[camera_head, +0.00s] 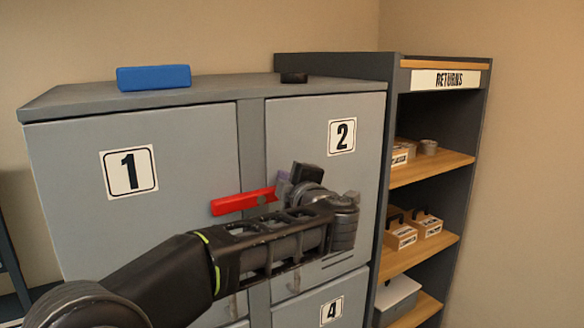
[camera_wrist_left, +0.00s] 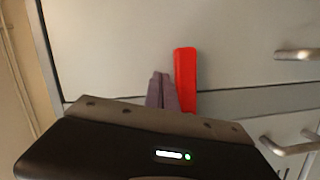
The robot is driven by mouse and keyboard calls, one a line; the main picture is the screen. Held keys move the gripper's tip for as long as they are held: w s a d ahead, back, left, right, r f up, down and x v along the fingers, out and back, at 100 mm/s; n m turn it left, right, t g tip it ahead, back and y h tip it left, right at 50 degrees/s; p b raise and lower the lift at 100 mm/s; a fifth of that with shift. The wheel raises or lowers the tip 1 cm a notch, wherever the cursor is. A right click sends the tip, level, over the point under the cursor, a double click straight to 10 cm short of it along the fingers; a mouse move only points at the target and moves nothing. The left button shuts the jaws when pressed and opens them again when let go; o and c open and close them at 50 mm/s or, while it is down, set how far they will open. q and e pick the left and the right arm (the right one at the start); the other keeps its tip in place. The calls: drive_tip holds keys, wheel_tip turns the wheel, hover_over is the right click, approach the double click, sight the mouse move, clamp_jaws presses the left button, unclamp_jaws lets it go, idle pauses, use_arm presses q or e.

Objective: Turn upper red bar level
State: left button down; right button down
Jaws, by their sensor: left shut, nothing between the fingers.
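The upper red bar (camera_head: 240,202) lies across the grey post between doors 1 and 2 of the cabinet. It looks slightly tilted, its right end higher than its left, and that right end meets my gripper. In the left wrist view the red bar (camera_wrist_left: 186,78) stands just to the right of my fingers. My left gripper (camera_head: 284,186) is at the bar's right end, in front of door 2. Its fingers (camera_wrist_left: 162,90) are shut together with nothing between them, beside the bar. I cannot tell whether they touch it. My right gripper is not in view.
A blue block (camera_head: 154,77) and a small black object (camera_head: 293,77) lie on the cabinet top (camera_head: 220,87). The RETURNS shelf (camera_head: 440,160) with several boxes stands at the right. Metal handles (camera_wrist_left: 298,54) show in the wrist view.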

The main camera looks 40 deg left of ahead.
use_arm(q)
drive_tip(key=shift+w+f+m+p, duration=0.1)
drive_tip(key=shift+f+m+p, duration=0.2)
drive_tip(key=shift+m, duration=0.2)
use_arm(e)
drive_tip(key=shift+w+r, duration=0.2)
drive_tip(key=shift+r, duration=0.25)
use_arm(q)
drive_tip(key=shift+r, duration=0.1)
